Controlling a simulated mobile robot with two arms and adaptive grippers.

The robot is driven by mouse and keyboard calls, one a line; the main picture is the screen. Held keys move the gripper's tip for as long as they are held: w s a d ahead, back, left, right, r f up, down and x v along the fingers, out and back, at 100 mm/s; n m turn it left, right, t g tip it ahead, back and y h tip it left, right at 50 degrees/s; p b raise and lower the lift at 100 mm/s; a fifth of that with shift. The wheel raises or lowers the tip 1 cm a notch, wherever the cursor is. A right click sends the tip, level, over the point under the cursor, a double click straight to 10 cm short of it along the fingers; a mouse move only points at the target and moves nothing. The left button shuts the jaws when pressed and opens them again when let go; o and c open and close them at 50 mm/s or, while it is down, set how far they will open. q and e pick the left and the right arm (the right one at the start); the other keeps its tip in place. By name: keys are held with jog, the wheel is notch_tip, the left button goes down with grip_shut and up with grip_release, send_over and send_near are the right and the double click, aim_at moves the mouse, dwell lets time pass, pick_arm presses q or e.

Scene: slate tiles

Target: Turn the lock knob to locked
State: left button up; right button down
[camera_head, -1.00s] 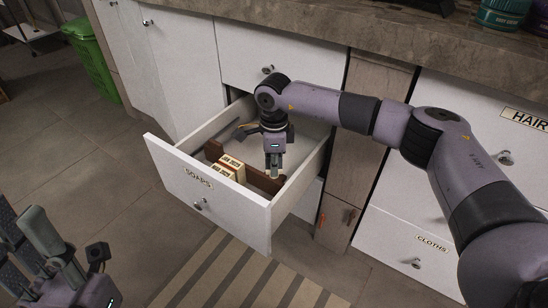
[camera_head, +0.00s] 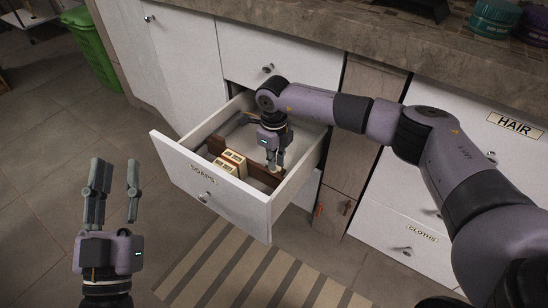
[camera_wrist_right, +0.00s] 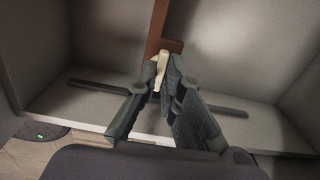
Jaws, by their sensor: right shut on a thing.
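No part is clearly recognisable as the lock knob. Narrow wooden panels beside the drawer carry a small orange-red piece (camera_head: 319,211) and a dark brown-red piece (camera_head: 347,208), too small to tell what they are. My right gripper (camera_head: 275,168) reaches down into the open drawer labelled SOAPS (camera_head: 235,199). In the right wrist view its fingers (camera_wrist_right: 158,88) are shut on a slim cream-coloured piece (camera_wrist_right: 161,66), partly hidden by the fingers, beside a brown wooden divider (camera_wrist_right: 157,25). My left gripper (camera_head: 116,190) is open and empty, fingers up, at the lower left.
Cream soap boxes (camera_head: 231,163) sit in the drawer by the brown divider. Drawers labelled HAIR (camera_head: 514,124) and CLOTHS (camera_head: 422,233) are closed. A stone counter (camera_head: 300,35) runs above. A striped mat (camera_head: 235,270) and a green bin (camera_head: 91,48) are on the floor.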

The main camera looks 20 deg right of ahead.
pick_arm(q)
jog(key=shift+w+f+g, duration=0.15)
jog(key=shift+f+g, duration=0.15)
jog(key=shift+f, duration=0.1)
pick_arm(e)
jog(key=c, duration=1.7)
grip_release()
notch_tip(320, 180, up, 12)
